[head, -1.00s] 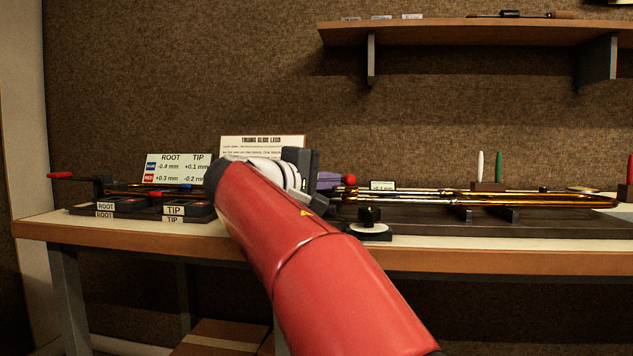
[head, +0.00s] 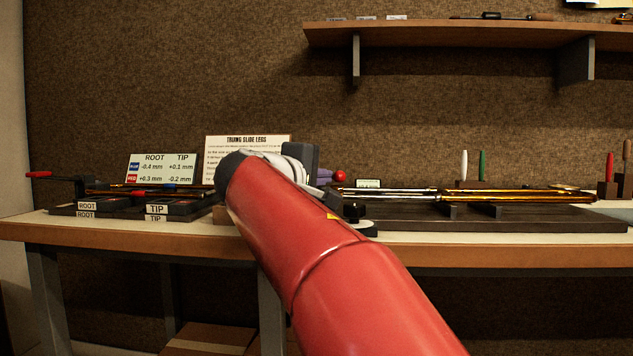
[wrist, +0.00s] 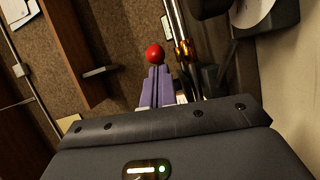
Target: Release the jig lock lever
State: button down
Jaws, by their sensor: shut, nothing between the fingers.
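The lock lever shows as a red ball knob (head: 339,176) at the left end of the slide jig (head: 560,220) in the head view. In the wrist view the red ball (wrist: 155,54) sits right at the tips of my gripper (wrist: 157,72). The purple fingers are shut together with nothing between them. I cannot tell whether they touch the ball. In the head view my gripper (head: 323,177) is mostly hidden behind my red arm, just left of the ball. The lever's stem is mostly hidden.
Slide tubes (head: 480,195) lie along the jig to the right. A black knob (head: 353,211) stands at the jig's front left, partly behind my arm. Labelled trays (head: 125,208) and a red-handled crank (head: 38,174) are at the left. A shelf (head: 450,35) hangs above.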

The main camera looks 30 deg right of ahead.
aim_at(339, 175)
jog(key=shift+s+d+f+n+t, duration=0.1)
jog(key=shift+s+d+n+t, duration=0.1)
jog(key=shift+d+n+t, duration=0.15)
jog(key=shift+d+b, duration=0.35)
jog(key=shift+d, duration=1.2)
